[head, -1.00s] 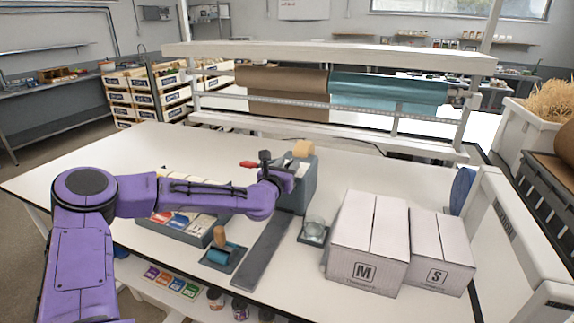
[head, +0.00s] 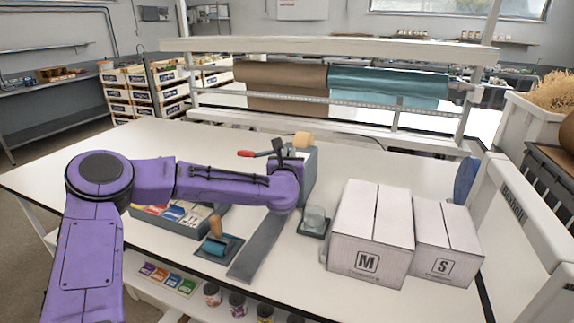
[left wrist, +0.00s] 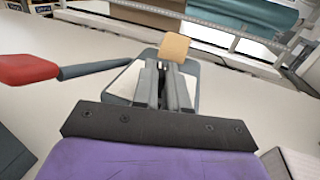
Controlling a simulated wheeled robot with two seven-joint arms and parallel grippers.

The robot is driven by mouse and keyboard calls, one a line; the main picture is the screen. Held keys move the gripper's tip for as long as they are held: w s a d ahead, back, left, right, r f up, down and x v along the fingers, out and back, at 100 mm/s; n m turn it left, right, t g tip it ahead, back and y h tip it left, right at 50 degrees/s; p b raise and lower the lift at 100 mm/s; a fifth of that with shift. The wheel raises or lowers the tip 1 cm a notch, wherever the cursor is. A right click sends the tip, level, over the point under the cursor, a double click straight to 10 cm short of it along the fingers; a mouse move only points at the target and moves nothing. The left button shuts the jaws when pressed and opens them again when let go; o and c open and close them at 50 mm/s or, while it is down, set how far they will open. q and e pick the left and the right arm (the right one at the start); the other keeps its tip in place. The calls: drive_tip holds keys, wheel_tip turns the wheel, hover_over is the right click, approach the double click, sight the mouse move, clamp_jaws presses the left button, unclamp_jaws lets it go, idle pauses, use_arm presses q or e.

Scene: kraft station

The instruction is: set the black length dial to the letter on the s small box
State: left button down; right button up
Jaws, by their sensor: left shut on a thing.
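The grey-blue machine (head: 309,170), topped by a tan block (head: 302,139) and with a red-handled lever (head: 247,154), stands mid-table. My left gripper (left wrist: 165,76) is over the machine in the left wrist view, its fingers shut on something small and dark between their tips. I take this to be the black length dial, but the fingers hide it and its marks cannot be read. In the head view my left arm hides much of the machine's front. The small box (head: 458,238) stands at the right with a printed letter S (head: 443,267). My right gripper is not in view.
A larger box (head: 345,232) marked M stands left of the small box. The table's left side is clear.

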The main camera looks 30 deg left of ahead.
use_arm(q)
drive_tip(key=n+g+y+b, duration=0.2)
drive_tip(key=b, duration=0.1)
drive_tip(key=n+g+y+b, duration=0.1)
drive_tip(key=y, duration=0.1)
drive_tip(key=shift+w+d+f+b, duration=0.25)
drive_tip(key=shift+d+f+b, duration=0.05)
drive_tip(key=shift+d, duration=0.05)
drive_tip(key=shift+w+d+r+n+g+y+b, duration=0.1)
drive_tip(key=shift+r+n+g+y+b, duration=0.05)
drive_tip(key=shift+n+g+y+b, duration=0.65)
drive_tip(key=shift+w+r+n+g+y+b, duration=0.15)
drive_tip(key=shift+n+g+y+b, duration=0.5)
drive_tip(key=shift+g, duration=0.35)
drive_tip(key=c, duration=1.2)
unclamp_jaws()
drive_tip(key=shift+o, duration=0.2)
